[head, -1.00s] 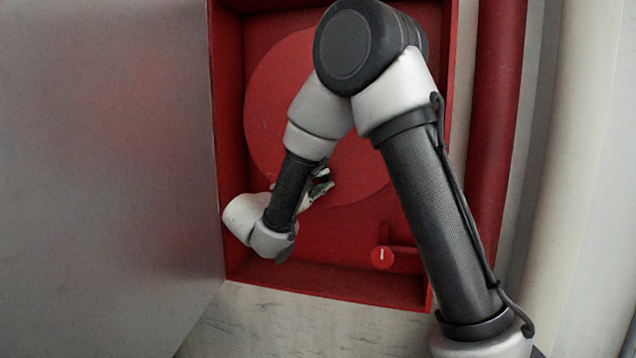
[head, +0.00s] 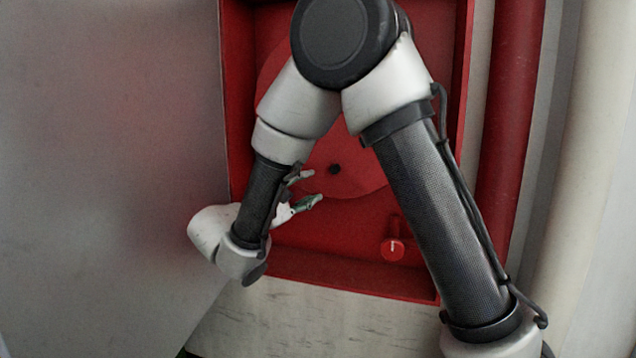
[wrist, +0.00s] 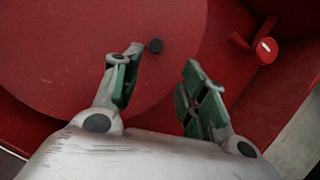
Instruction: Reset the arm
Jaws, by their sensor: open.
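My gripper (head: 312,188) is in front of the red cabinet, partly hidden behind my own arm in the head view. In the wrist view my gripper (wrist: 160,88) is open, with its two green-padded fingers apart and nothing between them. Beyond the fingers is a large red disc (wrist: 60,60) with a small black hub (wrist: 156,46). The disc (head: 350,180) and hub (head: 334,169) also show in the head view, behind my arm.
The red cabinet (head: 330,280) stands open, with a grey door panel (head: 100,180) at left. A red valve knob (head: 392,249) sits at its lower right and shows in the wrist view (wrist: 266,50). A red pipe (head: 510,120) and a pale pipe (head: 590,160) run at right.

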